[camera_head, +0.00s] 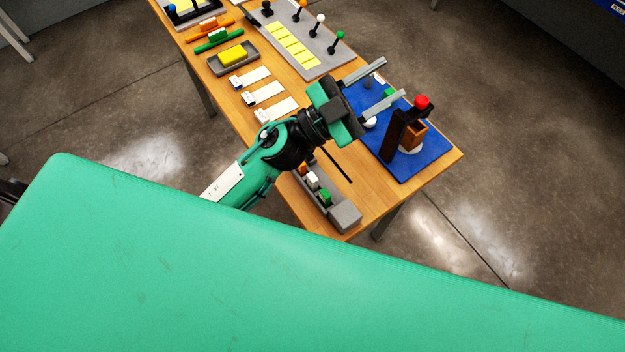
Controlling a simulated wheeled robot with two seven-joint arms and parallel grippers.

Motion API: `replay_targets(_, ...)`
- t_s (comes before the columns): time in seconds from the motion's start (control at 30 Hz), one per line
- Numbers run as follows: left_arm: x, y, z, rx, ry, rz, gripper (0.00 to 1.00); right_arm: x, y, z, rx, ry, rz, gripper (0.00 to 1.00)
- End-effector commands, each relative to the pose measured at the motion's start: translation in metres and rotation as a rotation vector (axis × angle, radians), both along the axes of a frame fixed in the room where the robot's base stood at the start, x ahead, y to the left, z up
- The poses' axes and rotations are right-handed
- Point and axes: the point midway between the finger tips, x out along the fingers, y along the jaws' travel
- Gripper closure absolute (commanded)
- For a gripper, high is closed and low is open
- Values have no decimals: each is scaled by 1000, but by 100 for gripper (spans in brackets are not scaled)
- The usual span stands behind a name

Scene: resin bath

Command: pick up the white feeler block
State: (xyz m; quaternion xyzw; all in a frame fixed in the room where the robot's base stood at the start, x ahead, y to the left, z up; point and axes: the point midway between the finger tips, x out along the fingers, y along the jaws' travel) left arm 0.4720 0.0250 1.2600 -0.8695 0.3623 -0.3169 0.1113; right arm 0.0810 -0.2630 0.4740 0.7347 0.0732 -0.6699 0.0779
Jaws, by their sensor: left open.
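A small white block (312,180), which looks like the white feeler block, sits in a grey tray (322,203) near the table's front edge, between an orange block (302,168) and a green block (325,195). My left gripper (393,77) is open, with its two grey fingers apart and pointing up and right over the blue mat (428,158). It is up and right of the white block and apart from it. No object shows held between its fingers. My right gripper is not in view.
On the mat stand a dark upright with a red knob (421,102) and a brown block (413,135). A thin black rod (337,165) is beside the tray. White cards (263,93), a yellow block (232,54) and a grey board with knobbed posts (316,62) are farther back.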

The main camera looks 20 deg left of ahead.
Motion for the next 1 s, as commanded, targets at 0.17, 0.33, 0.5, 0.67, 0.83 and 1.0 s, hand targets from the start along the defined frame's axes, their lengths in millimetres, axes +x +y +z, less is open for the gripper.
replay_targets(0.17,-49,-53,-2,231,-152,-345,58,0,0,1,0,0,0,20)
replay_targets(0.33,-86,-76,-44,557,-186,-621,58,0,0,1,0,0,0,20)
replay_targets(0.5,-99,-64,-102,961,-112,-793,58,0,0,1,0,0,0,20)
replay_targets(0.67,-86,-21,-150,1380,51,-820,58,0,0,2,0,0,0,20)
replay_targets(0.83,-60,40,-174,1765,279,-701,58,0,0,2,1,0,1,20)
replay_targets(1.0,-42,84,-175,1978,453,-553,58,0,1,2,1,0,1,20)
